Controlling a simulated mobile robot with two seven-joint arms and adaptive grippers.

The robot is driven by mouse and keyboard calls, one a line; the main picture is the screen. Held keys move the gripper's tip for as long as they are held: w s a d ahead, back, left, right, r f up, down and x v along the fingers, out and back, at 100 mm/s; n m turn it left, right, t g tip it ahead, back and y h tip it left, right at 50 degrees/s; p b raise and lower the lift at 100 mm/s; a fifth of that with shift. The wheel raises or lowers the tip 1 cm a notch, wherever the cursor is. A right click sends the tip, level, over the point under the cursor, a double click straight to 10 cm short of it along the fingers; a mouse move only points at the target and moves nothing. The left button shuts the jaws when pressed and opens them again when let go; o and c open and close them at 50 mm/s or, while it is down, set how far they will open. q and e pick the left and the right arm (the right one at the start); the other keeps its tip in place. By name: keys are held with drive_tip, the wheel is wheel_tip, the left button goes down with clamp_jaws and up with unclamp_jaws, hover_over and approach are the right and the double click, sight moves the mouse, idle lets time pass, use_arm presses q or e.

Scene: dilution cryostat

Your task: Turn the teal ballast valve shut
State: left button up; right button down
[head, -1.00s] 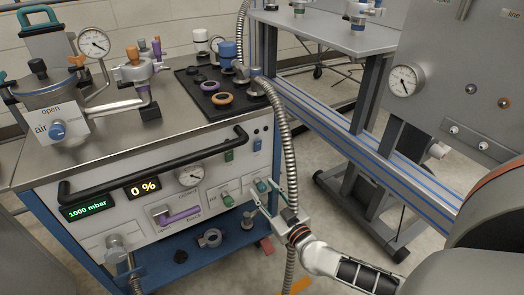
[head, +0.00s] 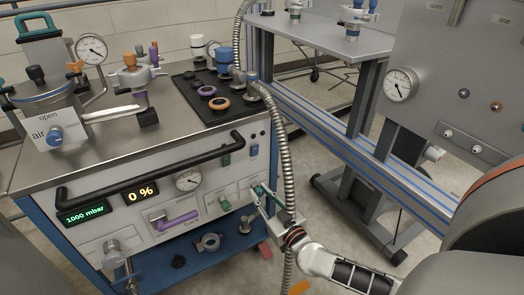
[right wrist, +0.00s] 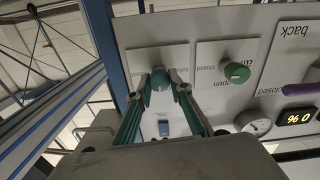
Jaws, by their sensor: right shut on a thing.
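The teal ballast valve is a small teal knob (right wrist: 160,80) on a pale plate of the cart's front panel. In the right wrist view it sits between the fingertips of my right gripper (right wrist: 161,84), which is shut on it. The knob's markings and exact angle cannot be read. My left gripper is not in view.
A green knob (right wrist: 237,72) marked open and closed is beside it. A black handrail (head: 150,168) crosses the panel above. A ribbed metal hose (head: 284,150) hangs close to my right gripper.

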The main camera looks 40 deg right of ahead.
drive_tip(key=m+p, duration=0.2)
drive_tip(key=m, duration=0.1)
drive_tip(key=shift+w+r, duration=0.1)
drive_tip(key=shift+r, duration=0.25)
drive_tip(key=shift+m, duration=0.5)
drive_tip(key=m, duration=0.1)
drive_tip(key=m+p, duration=0.1)
drive_tip(key=shift+f+m, duration=0.2)
drive_tip(key=shift+m, duration=0.1)
drive_tip(key=m, duration=0.3)
drive_tip(key=shift+f+m+p, duration=0.15)
drive_tip(key=shift+m+p, duration=0.2)
drive_tip(key=shift+m, duration=0.05)
drive_tip(key=m, duration=0.2)
drive_tip(key=shift+f+m, duration=0.1)
drive_tip(key=shift+m, duration=0.2)
drive_tip(key=m, duration=0.2)
drive_tip(key=shift+d+m, duration=0.1)
drive_tip(key=shift+m, duration=0.3)
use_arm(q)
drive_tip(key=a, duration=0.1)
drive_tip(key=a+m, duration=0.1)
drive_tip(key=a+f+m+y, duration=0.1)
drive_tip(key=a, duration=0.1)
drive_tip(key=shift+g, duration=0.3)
use_arm(e)
drive_tip(key=shift+f+m, duration=0.1)
drive_tip(key=shift+m, duration=0.4)
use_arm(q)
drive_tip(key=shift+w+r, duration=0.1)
